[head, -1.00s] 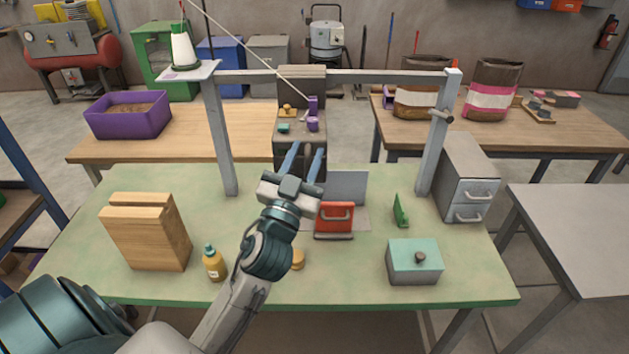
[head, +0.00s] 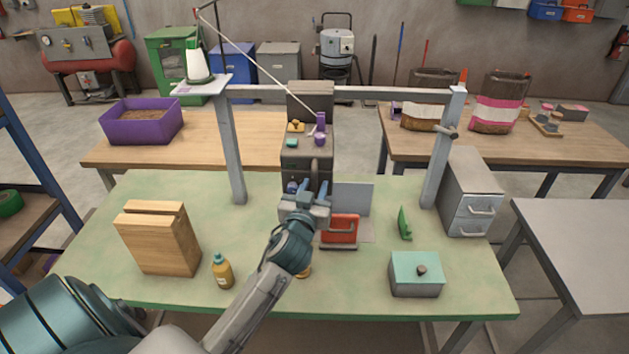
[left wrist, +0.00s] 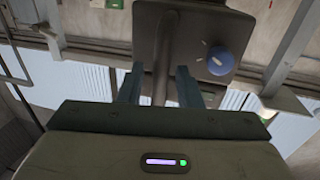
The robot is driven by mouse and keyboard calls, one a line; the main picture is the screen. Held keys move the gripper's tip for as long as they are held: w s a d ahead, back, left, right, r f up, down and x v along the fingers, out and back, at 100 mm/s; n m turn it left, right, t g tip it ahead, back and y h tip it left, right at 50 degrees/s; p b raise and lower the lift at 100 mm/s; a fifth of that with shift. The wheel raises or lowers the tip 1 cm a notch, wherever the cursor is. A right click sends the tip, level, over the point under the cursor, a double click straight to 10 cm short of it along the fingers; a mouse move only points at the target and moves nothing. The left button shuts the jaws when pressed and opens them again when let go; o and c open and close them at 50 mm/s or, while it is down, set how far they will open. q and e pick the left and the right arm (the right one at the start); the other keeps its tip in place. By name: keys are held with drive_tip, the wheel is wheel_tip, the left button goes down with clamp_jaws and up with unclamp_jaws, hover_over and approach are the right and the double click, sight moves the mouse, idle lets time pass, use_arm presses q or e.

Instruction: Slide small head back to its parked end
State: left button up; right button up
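I cannot tell for sure which part is the small head. The machine's front has a dark upright bar (head: 314,170) and a blue knob (head: 292,187). My left gripper (head: 311,192) is in front of it, fingers open. In the left wrist view the bar (left wrist: 167,45) shows between the fingers (left wrist: 158,88), with gaps on both sides, and the knob (left wrist: 221,61) is to its right. My right gripper is not in view.
A grey gantry frame (head: 350,91) spans the green table. A red-handled block (head: 340,229) and a grey panel (head: 354,197) are just right of my gripper. A wooden block (head: 158,240), yellow bottle (head: 222,270), green bracket (head: 404,223) and teal-topped box (head: 416,272) stand around.

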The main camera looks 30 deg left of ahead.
use_arm(q)
drive_tip(key=shift+w+a, duration=0.15)
drive_tip(key=shift+w, duration=0.3)
drive_tip(key=shift+c, duration=0.4)
clamp_jaws()
